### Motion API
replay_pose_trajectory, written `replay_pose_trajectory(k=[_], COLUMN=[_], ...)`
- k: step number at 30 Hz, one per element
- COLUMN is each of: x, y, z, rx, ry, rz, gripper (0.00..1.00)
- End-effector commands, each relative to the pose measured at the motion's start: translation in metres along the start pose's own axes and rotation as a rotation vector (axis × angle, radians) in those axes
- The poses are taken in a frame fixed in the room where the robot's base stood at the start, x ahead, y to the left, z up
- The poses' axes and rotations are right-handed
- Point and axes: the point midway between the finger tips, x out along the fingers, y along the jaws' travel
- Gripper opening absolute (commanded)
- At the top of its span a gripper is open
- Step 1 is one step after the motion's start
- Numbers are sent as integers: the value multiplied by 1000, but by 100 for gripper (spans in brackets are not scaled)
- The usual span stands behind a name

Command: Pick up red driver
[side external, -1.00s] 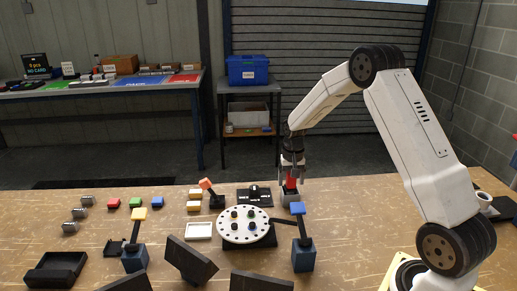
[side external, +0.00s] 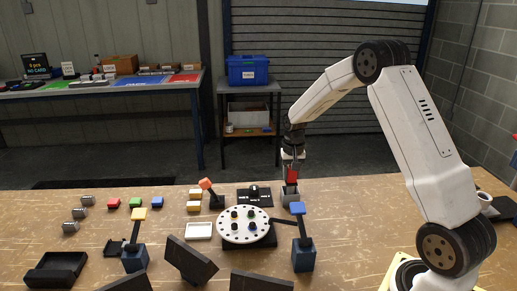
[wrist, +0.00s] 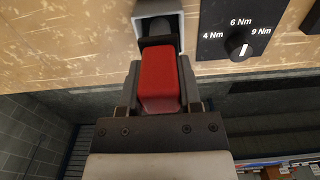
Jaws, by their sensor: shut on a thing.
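The red driver (side external: 292,175) stands upright at the back right of the table, at its grey holder (side external: 290,194). My gripper (side external: 291,181) points down and is shut on the red driver. In the wrist view the red body of the driver (wrist: 158,82) sits between the two fingers of my gripper (wrist: 160,85). The grey holder (wrist: 181,27) is just beyond it, with the driver's dark lower end at its opening. I cannot tell whether that end is still inside the holder.
A black torque dial panel (wrist: 238,30) lies beside the holder. A white round plate with holes (side external: 243,225) and a blue-topped stand (side external: 303,255) are close in front. Small colored blocks and grey cylinders lie to the left.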

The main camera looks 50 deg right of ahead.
Motion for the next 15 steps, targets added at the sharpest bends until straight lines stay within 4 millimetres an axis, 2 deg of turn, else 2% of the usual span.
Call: replay_pose_trajectory(k=[2,15], x=[-13,-60], y=[0,17], z=[0,37], rx=[0,0], ry=[4,4], rz=[-2,-2], gripper=[0,0])
